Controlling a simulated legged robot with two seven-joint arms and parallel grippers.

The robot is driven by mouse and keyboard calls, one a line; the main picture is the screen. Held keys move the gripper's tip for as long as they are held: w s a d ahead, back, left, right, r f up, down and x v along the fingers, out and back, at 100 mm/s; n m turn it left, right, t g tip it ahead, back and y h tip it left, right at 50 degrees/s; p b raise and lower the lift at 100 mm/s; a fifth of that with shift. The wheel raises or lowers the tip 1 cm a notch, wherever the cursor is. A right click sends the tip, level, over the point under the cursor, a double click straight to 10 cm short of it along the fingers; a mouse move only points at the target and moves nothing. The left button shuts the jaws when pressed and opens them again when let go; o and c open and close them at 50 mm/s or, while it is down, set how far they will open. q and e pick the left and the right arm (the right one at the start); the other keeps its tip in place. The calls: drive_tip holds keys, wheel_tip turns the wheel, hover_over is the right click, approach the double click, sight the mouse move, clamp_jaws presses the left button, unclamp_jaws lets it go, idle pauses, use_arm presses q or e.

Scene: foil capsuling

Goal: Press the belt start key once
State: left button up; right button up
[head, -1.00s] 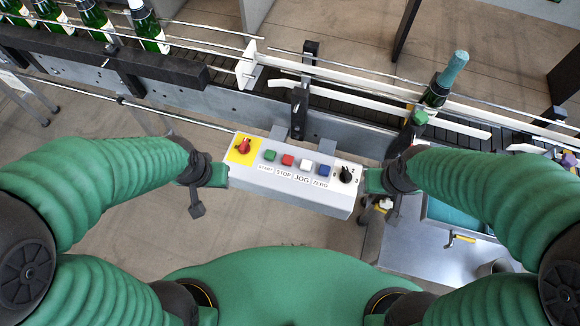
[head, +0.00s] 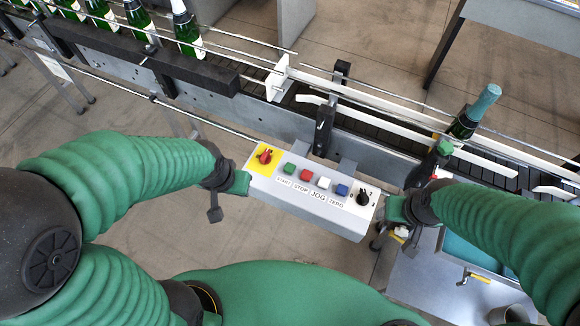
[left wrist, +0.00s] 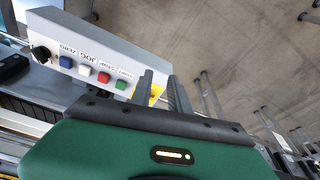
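The belt start key is the green button (head: 290,169) marked START at the left of a key row on a pale control box (head: 300,202). In the left wrist view the green key (left wrist: 121,84) sits just left of the fingers. My left gripper (left wrist: 159,76) has two grey fingers standing apart with nothing held, beside the box's yellow-plate end. In the head view only its green hand (head: 241,183) shows at the box's left end. My right gripper (head: 396,209) is at the box's right end; its fingers are hidden.
A red knob (head: 264,156) on a yellow plate lies left of the start key. Red (head: 306,175), white (head: 323,183) and blue (head: 342,190) keys and a black selector (head: 363,198) lie right. Behind runs a conveyor with green bottles (head: 188,35) and one capped bottle (head: 470,115).

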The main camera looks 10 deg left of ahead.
use_arm(q)
clamp_jaws()
drive_tip(key=shift+a, duration=0.1)
drive_tip(key=shift+a, duration=0.2)
drive_tip(key=shift+d, duration=0.15)
idle(1.0)
